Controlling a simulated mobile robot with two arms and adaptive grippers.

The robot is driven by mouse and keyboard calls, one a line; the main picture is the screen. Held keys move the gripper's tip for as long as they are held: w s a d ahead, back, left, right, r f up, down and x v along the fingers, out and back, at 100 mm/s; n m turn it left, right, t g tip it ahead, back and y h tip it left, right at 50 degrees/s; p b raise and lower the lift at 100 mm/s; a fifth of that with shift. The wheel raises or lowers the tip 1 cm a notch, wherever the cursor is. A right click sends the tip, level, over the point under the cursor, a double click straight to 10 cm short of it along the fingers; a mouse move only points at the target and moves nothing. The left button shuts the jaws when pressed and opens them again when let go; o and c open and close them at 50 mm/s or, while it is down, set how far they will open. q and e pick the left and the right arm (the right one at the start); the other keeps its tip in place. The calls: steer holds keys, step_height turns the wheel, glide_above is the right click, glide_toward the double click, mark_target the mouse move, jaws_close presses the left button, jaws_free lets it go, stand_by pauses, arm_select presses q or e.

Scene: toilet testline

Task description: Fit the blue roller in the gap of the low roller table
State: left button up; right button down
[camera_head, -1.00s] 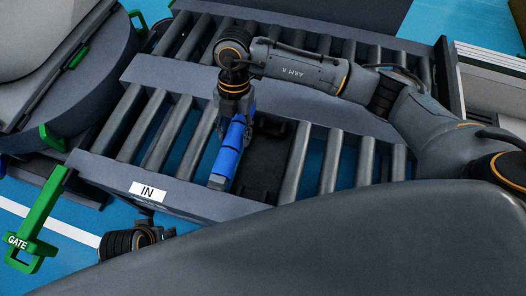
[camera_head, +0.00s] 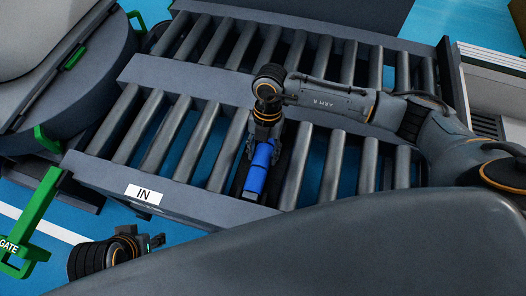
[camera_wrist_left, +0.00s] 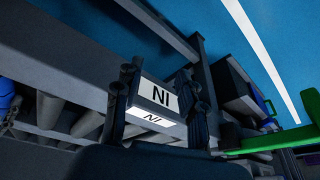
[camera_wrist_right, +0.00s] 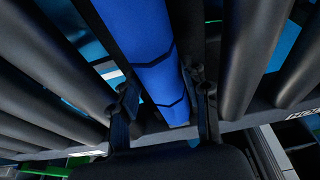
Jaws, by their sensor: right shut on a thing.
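The blue roller (camera_head: 258,172) lies in line with the grey rollers, over the gap in the low roller table (camera_head: 190,72). Grey rollers flank it on both sides. My right gripper (camera_head: 262,143) is shut on its far end. In the right wrist view the blue roller (camera_wrist_right: 152,55) runs between the fingers (camera_wrist_right: 163,105); a dark strip shows along its left side. I cannot tell whether its ends are seated in the frame. My left gripper (camera_head: 152,243) is empty before the table's near side. In the left wrist view its fingers (camera_wrist_left: 160,108) are apart.
A green gate handle (camera_head: 35,225) stands at the left. A second row of rollers (camera_head: 290,45) lies behind the middle rail. A round grey machine (camera_head: 60,110) is at the far left.

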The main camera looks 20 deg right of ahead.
mark_target(263, 152)
steer(key=c, duration=0.7)
jaws_free()
steer(key=shift+o, duration=0.2)
steer(key=p+v, duration=0.1)
steer(key=v, duration=0.2)
arm_select(q)
steer(key=p+x, duration=0.1)
steer(key=x, duration=0.5)
steer(key=shift+s+f, duration=0.2)
arm_select(e)
steer(key=v, duration=0.9)
arm_select(q)
steer(key=shift+d, duration=0.15)
